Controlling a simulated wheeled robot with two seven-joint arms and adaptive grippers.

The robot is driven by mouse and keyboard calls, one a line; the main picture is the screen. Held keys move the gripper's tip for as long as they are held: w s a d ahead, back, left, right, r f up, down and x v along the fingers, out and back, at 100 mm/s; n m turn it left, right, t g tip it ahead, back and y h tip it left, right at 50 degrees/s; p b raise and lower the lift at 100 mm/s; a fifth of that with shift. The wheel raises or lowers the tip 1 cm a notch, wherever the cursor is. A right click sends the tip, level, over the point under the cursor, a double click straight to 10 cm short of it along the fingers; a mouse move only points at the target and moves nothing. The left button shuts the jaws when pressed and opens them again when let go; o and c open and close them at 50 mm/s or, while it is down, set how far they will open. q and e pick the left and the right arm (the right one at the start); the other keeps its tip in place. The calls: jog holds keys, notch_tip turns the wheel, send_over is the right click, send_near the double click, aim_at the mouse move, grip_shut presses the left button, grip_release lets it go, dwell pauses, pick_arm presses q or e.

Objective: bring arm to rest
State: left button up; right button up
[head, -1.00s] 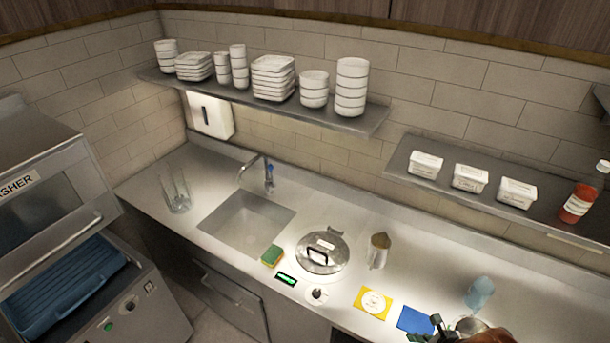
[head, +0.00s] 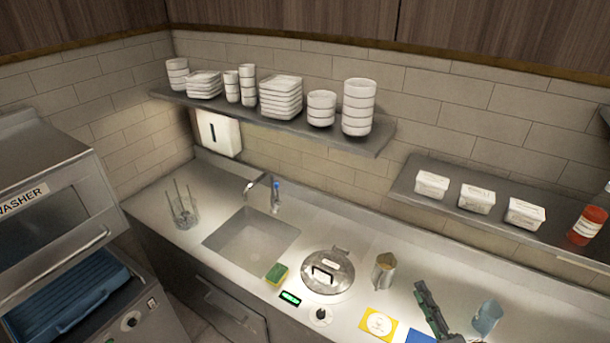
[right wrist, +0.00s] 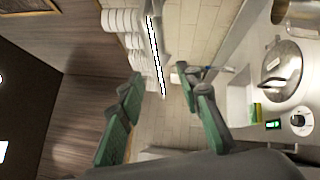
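My right gripper (head: 424,290) shows at the lower right of the head view, green and dark, in front of the counter (head: 350,235). It is beside the blue translucent cup (head: 487,318) and the metal pitcher (head: 384,272); whether it touches anything there cannot be told. In the right wrist view the two green fingers of the gripper (right wrist: 161,80) stand apart with nothing between them. The gripper is open and empty. My left gripper is in neither view.
A lidded pot (head: 327,272), sponge (head: 277,274), yellow card (head: 379,324) and blue card (head: 420,337) lie along the counter by the sink (head: 252,240). Shelves above hold stacked bowls (head: 358,107), white tubs (head: 477,199) and a red bottle (head: 588,224). A dishwasher (head: 50,190) stands left.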

jog(key=s+d+f+m+g+h, duration=0.2)
jog(key=d+f+m+h, duration=0.25)
jog(key=d+m, duration=0.3)
jog(key=s+d+f+m+g+h, duration=0.2)
jog(key=d+f+m+h, duration=0.2)
jog(key=d+m+h, duration=0.3)
jog(key=s+d+f+m+g+y, duration=0.1)
jog(key=s+f+m+g, duration=0.45)
jog(key=f, duration=0.45)
jog(key=s+a+f+m+g+y, duration=0.5)
jog(key=s+a+f, duration=0.4)
jog(key=s+f, duration=0.35)
notch_tip(320, 180, down, 41)
jog(key=s+a+n+g+b, duration=0.2)
jog(key=s+b, duration=0.1)
jog(key=b, duration=0.6)
pick_arm(q)
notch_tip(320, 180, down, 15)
jog(key=b, duration=0.5)
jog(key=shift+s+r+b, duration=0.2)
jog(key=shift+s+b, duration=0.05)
jog(key=shift+b, duration=0.05)
pick_arm(e)
jog(key=s+f+g, duration=0.1)
jog(key=s+f, duration=1.7)
jog(key=f, duration=0.4)
jog(key=shift+a+y, duration=0.2)
jog(key=shift+y, duration=0.25)
